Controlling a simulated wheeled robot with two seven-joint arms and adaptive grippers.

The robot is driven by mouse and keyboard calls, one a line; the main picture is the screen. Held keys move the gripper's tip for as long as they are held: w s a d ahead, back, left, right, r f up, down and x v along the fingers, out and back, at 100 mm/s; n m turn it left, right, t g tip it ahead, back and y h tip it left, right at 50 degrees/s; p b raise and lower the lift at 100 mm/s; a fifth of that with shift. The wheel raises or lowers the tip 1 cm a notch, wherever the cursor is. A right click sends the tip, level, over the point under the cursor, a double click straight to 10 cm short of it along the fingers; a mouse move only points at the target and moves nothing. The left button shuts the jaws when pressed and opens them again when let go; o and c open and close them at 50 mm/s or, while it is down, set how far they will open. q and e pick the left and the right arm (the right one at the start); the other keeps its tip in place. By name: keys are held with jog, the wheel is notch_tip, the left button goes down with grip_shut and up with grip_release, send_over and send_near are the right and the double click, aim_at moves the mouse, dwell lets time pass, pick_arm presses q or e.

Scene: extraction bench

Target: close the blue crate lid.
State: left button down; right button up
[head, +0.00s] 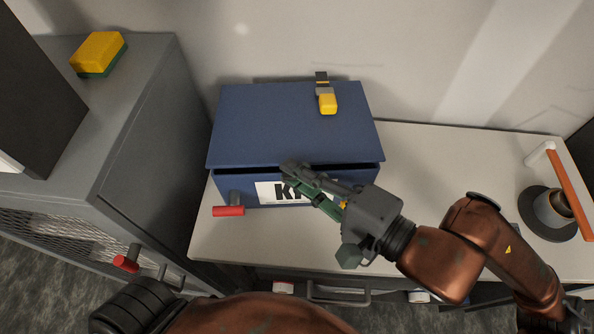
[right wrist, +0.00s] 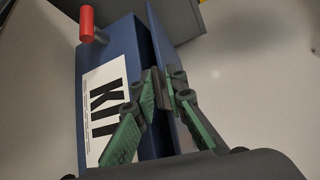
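The blue crate (head: 232,186) stands on the light bench top, with a white KIT label on its front. Its blue lid (head: 270,125) lies nearly flat over it, and a thin dark gap shows under the lid's front edge. My right gripper (head: 294,170) is at that front edge, with its fingertips close together. In the right wrist view my right gripper (right wrist: 162,90) also shows at the edge of the lid (right wrist: 165,45), with the crate front (right wrist: 95,65) beside it. My left gripper is not in view.
A yellow-topped item (head: 327,102) rests on the lid near the back. A red handle (head: 228,211) sticks out from the crate front. A grey cabinet (head: 140,120) stands left, with a yellow-green sponge (head: 98,54) on top. A dark round holder (head: 548,213) stands right.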

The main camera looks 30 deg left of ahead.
jog(key=shift+o, duration=1.1)
jog(key=shift+r, duration=0.1)
jog(key=v, duration=1.2)
